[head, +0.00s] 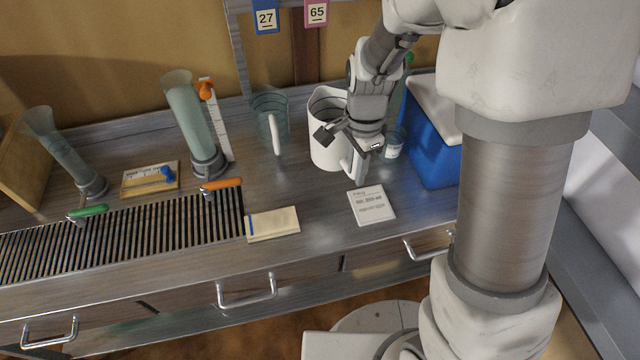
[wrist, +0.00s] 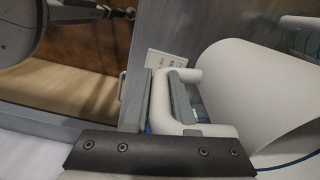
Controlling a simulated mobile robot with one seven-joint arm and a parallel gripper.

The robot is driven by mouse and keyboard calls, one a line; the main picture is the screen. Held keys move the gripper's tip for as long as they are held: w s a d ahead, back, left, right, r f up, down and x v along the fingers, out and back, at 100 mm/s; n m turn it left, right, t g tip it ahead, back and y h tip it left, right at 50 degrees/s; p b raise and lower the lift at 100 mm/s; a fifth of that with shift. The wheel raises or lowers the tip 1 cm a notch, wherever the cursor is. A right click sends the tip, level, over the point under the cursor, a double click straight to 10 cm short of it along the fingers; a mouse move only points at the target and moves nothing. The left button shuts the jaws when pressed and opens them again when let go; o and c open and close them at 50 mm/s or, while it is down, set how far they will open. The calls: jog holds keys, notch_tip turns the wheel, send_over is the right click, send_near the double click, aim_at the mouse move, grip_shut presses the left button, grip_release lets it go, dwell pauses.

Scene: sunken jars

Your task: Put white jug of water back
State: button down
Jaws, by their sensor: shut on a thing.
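The white jug (head: 327,150) is upright on the steel counter (head: 300,190), towards the back right. In the wrist view its white wall (wrist: 255,95) fills the right side. The inside of the jug is only partly seen; I cannot tell the water level.
A clear jug with a white handle (head: 277,135) stands just left. A small labelled jar (head: 394,147) and a blue cooler (head: 428,140) are close on the right. A tall cylinder (head: 190,120) stands further left.

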jog(key=s+a+f+m+b, duration=0.3)
jog(key=s+a+m+b, duration=0.25)
jog(key=m, duration=0.55)
jog(key=shift+w+a+f+b, duration=0.35)
jog(key=shift+w+a+f, duration=0.85)
jog(key=shift+w+f, duration=0.5)
jog(key=shift+w+a+f+b, duration=0.35)
jog(key=shift+w+a+f, duration=1)
jog(key=shift+f, duration=0.7)
jog(key=shift+w+a+f+b, duration=0.35)
jog(key=shift+w+a+f, duration=0.75)
jog(key=shift+w+f, duration=0.65)
jog(key=shift+s+f, duration=0.1)
jog(key=shift+f, duration=0.05)
jog(key=shift+f, duration=0.15)
jog(key=c, duration=0.7)
grip_release()
